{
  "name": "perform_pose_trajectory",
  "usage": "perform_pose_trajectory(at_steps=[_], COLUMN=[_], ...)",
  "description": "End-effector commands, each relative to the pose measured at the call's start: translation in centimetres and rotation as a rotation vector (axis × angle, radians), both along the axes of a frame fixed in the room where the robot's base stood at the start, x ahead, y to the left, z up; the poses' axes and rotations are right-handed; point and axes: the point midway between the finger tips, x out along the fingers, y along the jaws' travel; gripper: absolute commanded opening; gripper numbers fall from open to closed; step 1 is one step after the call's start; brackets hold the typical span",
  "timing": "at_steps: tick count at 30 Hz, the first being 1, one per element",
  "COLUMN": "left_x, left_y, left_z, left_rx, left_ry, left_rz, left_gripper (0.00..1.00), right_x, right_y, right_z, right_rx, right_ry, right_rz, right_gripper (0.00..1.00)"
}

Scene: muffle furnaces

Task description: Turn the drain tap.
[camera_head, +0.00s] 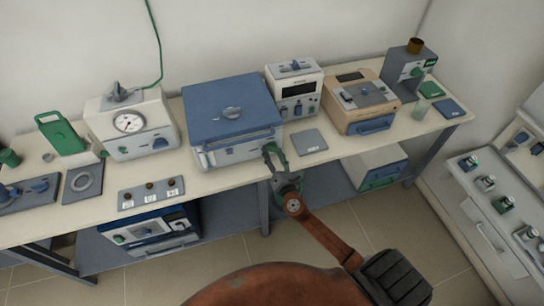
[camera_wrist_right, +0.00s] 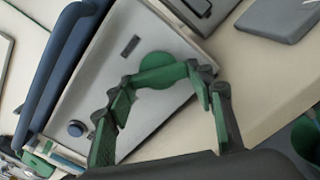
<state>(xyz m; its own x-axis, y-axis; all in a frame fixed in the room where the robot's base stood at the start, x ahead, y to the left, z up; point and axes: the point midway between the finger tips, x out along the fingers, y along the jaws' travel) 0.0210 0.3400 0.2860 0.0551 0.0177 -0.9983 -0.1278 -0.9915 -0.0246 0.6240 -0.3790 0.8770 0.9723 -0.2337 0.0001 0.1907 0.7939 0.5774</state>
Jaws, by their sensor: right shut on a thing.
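The large blue-lidded box (camera_head: 228,108) stands mid-bench, its pale front panel (camera_wrist_right: 85,85) filling much of the right wrist view. A round green knob (camera_wrist_right: 158,66), which I take to be the drain tap, sits on that panel near its end. My right gripper (camera_head: 272,153) is at the box's right front corner. In the wrist view its green-and-black fingers (camera_wrist_right: 161,78) are on either side of the knob, shut on it. The gripper hides the tap in the head view. My left gripper is not in view.
A flat grey plate (camera_head: 310,142) lies just right of the gripper. A tan box (camera_head: 360,100) stands farther right. A blue unit (camera_head: 152,232) sits on the shelf below.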

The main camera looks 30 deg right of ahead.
Motion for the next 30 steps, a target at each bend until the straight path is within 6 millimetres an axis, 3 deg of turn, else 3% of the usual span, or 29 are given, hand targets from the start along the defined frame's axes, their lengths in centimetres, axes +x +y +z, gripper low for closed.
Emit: perform_pose_trajectory(at_steps=[1,12,30], left_x=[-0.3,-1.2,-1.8], left_y=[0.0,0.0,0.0], left_z=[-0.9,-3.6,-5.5], left_rx=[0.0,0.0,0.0], left_ry=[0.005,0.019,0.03], left_rz=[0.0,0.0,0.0], left_gripper=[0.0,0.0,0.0], right_x=[0.0,0.0,0.0], right_y=[0.1,0.2,0.2], right_z=[-0.5,-0.3,0.2], right_rx=[0.048,0.39,0.844], right_ry=[-0.01,-0.092,-0.201], right_rz=[0.001,0.001,0.0], right_gripper=[0.25,0.25,0.25])
